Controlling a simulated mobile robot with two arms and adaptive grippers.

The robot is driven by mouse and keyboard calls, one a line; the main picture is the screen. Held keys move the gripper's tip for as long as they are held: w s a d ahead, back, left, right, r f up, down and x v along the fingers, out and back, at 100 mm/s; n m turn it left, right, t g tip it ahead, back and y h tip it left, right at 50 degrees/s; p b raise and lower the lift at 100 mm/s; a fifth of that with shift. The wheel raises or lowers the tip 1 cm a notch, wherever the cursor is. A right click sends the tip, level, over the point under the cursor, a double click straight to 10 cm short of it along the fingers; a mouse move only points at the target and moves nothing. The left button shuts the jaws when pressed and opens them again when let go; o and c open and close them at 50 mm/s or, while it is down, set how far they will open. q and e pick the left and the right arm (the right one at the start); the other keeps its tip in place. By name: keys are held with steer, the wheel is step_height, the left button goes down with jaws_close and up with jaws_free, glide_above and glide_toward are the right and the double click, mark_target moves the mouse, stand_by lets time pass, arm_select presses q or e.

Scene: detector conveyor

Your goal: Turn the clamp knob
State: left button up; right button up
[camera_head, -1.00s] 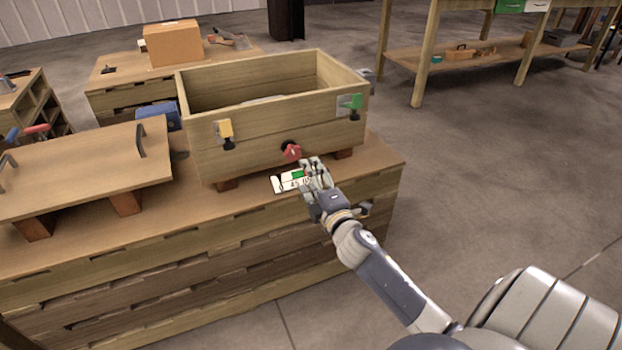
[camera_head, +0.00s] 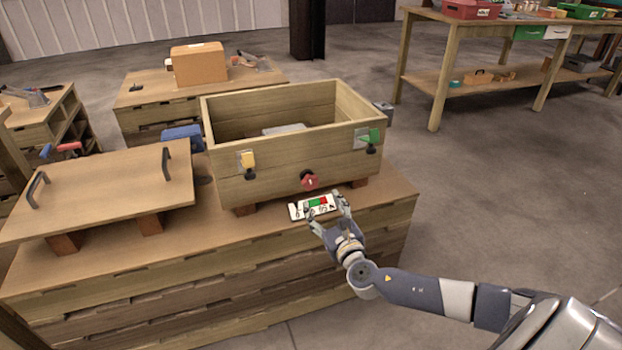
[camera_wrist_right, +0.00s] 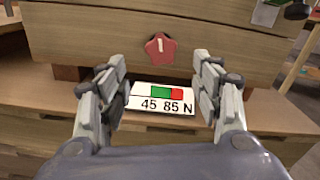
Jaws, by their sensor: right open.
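The red clamp knob (camera_head: 310,181) sits on the lower front face of the wooden crate (camera_head: 287,165). In the right wrist view the knob (camera_wrist_right: 160,48) shows as a red star shape with a pale mark, centred above the gap between my fingers. My right gripper (camera_head: 327,215) is open and empty, low in front of the knob and apart from it. It also shows in the right wrist view (camera_wrist_right: 160,80). A white label (camera_wrist_right: 160,98) with green and red bands and "45 85 N" lies below the knob on the bench. My left gripper is out of view.
A yellow latch (camera_head: 247,159) and a green latch (camera_head: 373,136) are on the crate's front. A wooden lid with dark handles (camera_head: 110,190) rests on blocks at left. The bench's front edge (camera_head: 250,245) runs below my right gripper. Open floor lies to the right.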

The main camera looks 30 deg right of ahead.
mark_target(311, 184)
steer(key=shift+n, duration=0.3)
steer(key=b+x, duration=0.2)
steer(key=x, duration=0.7)
steer(key=shift+w+d, duration=0.15)
steer(key=shift+w, duration=0.25)
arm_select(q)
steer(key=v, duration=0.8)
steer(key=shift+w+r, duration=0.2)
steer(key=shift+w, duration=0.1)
arm_select(e)
steer(key=shift+w+d, duration=0.1)
steer(key=shift+w, duration=0.3)
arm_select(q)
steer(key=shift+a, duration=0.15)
arm_select(e)
steer(key=c, duration=1.1)
